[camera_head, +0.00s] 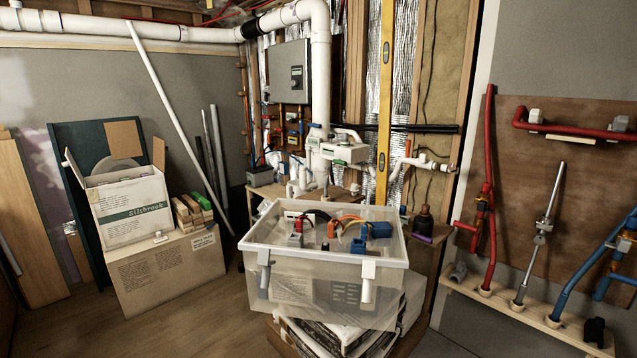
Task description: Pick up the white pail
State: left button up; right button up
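I cannot make out a round white pail in the head view. The most similar thing is a translucent whitish plastic bin (325,262), rectangular and open at the top, in the centre foreground. Its pale latches hang on the near side, and red, blue and grey fittings with orange and black leads lie at its top. It sits upright on a stack of wrapped packages (342,338). Neither of my grippers shows in this view.
An open white box (130,210) stands on a cardboard carton (170,274) at the left. White pipework (320,70) and a grey heater box (287,72) are behind. Red and blue pipes on a brown board (535,180) stand at the right. Wooden floor (215,318) is clear left of the bin.

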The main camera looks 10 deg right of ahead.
aim_at(293, 190)
jog(key=i+j+z, duration=0.15)
jog(key=i, duration=0.4)
jog(key=i+j+z, duration=0.1)
jog(key=i, duration=0.4)
jog(key=i+j+z, duration=0.15)
jog(key=i, duration=0.4)
jog(key=i+j+z, duration=0.1)
jog(key=i+j, duration=0.2)
jog(key=i, duration=0.2)
jog(key=i+j+z, duration=0.15)
jog(key=j, duration=0.6)
jog(key=i+j+z, duration=0.2)
jog(key=j, duration=0.55)
jog(key=j+z, duration=0.15)
jog(key=j, duration=0.6)
